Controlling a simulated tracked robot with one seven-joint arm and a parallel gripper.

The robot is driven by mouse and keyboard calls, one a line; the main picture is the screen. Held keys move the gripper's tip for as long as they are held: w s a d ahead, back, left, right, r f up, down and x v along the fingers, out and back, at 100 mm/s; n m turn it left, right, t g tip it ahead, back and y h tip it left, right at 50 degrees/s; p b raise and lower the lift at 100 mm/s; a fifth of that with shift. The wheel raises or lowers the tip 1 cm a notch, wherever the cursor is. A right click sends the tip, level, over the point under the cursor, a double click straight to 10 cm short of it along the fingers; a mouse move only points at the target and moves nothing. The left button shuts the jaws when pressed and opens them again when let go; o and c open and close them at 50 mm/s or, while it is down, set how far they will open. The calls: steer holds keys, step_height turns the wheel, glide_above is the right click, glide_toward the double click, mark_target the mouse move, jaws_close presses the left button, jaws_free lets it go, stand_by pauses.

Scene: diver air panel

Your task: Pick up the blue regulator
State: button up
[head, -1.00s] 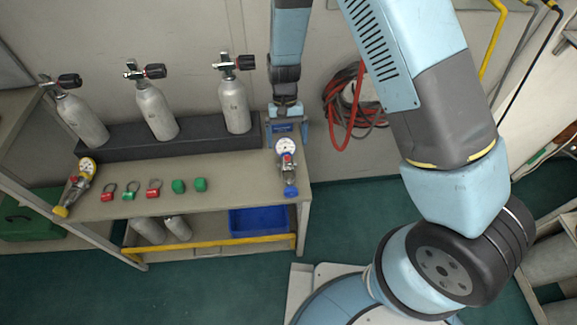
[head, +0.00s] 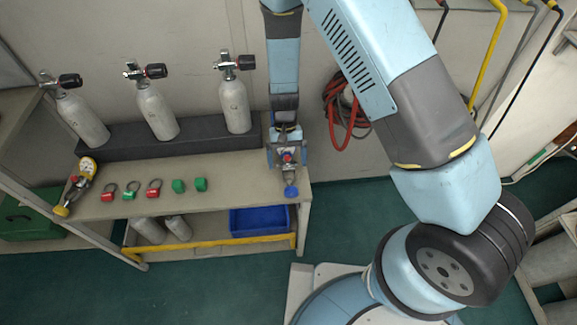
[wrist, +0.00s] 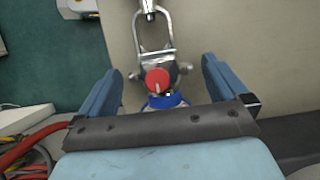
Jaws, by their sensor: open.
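The blue regulator (head: 291,190) lies at the right end of the workbench, its blue end toward the front edge. My gripper (head: 288,160) is over its rear part and hides its white gauge in the head view. In the wrist view the regulator (wrist: 154,98) shows a red knob, a metal yoke and a blue ring, between the two blue fingers of my gripper (wrist: 160,70). The fingers are open, with a gap on each side of the regulator. The gripper's body covers the part of it nearest the wrist.
A yellow regulator (head: 82,185) lies at the bench's left end. Red and green tags (head: 154,188) lie between. Three grey cylinders (head: 158,113) stand along a dark block (head: 190,137) behind. A red hose (head: 350,122) hangs on the wall to the right.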

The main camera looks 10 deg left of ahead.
steer(key=shift+c, duration=0.5)
steer(key=c, duration=1.4)
steer(key=shift+r, duration=0.1)
steer(key=shift+r, duration=0.65)
steer(key=s+a+r, duration=0.2)
steer(key=s+r, duration=0.2)
steer(key=s+a+r, duration=0.3)
steer(key=s, duration=0.1)
steer(key=s+a+r, duration=0.2)
steer(key=s+r, duration=0.2)
steer(key=shift+a+r, duration=0.15)
steer(key=shift+r, duration=0.15)
steer(key=shift+s, duration=0.15)
